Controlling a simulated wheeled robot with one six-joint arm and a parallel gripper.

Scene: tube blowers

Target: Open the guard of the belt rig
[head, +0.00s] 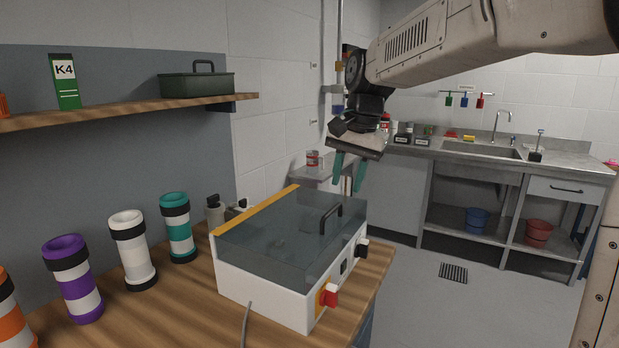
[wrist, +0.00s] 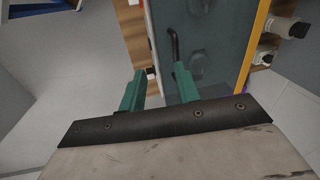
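The belt rig (head: 262,294) is a white box on the wooden bench. Its clear, smoky guard (head: 275,236) lies shut over the top, with a yellow strip (head: 257,211) along the back edge. A black handle (head: 329,217) stands near the guard's right front edge; it also shows in the wrist view (wrist: 174,46), beyond the fingertips. A red knob (head: 329,296) on a yellow plate and a black knob (head: 361,248) are on the front. My gripper (head: 347,187) has green fingers, open and empty, above and behind the handle in the head view. The wrist view shows a gap between them (wrist: 158,80).
Purple (head: 75,280), white (head: 134,250) and teal (head: 178,228) banded cylinders stand left of the rig. A shelf (head: 130,109) holds a green case (head: 197,84) above. A grey cable (head: 246,325) runs down in front. Open floor lies to the right.

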